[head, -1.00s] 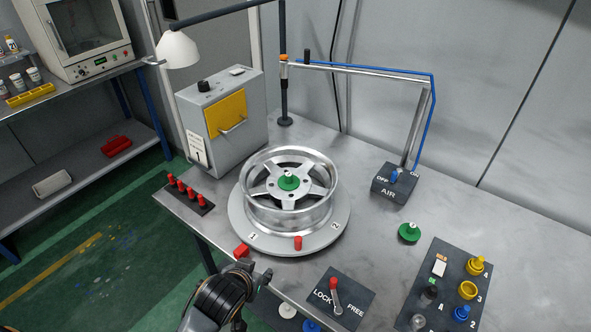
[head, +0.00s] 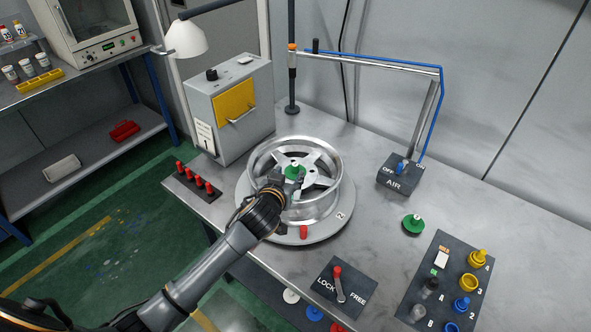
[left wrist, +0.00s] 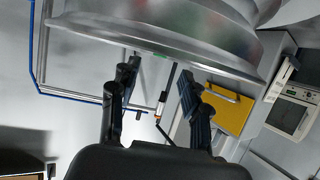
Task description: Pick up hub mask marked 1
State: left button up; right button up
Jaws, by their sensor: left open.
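A green hub mask (head: 294,170) with a pale top knob sits at the centre of the silver wheel (head: 333,195). Its marking is too small to read surely. A second green hub mask (head: 413,223) lies on the bench to the right of the wheel. My left gripper (head: 287,181) is over the wheel, close to the central mask and partly covering it. In the left wrist view its two fingers (left wrist: 157,70) are apart with nothing held between them. A thin green sliver shows at the wheel's edge there. My right gripper is not in view.
The wheel stands on a round turntable (head: 318,233). A LOCK/FREE lever panel (head: 345,285), a dark tray of colored parts (head: 447,275), an AIR box (head: 397,183) and a grey cabinet (head: 230,105) surround it.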

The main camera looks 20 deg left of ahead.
aim_at(294, 167)
pick_arm(q)
jog(key=shift+w+a+f+p, duration=0.15)
jog(key=shift+w+p, duration=0.15)
jog(key=shift+w, duration=0.35)
jog(key=p+x, duration=0.1)
jog(key=x, duration=0.2)
jog(key=shift+w+f, duration=0.25)
jog(key=shift+w, duration=0.1)
jog(key=shift+w+f, duration=0.25)
jog(key=shift+w, duration=0.05)
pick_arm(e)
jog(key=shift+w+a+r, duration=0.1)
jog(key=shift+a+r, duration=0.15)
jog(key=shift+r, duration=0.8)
pick_arm(q)
jog(key=shift+c, duration=1)
grip_shut()
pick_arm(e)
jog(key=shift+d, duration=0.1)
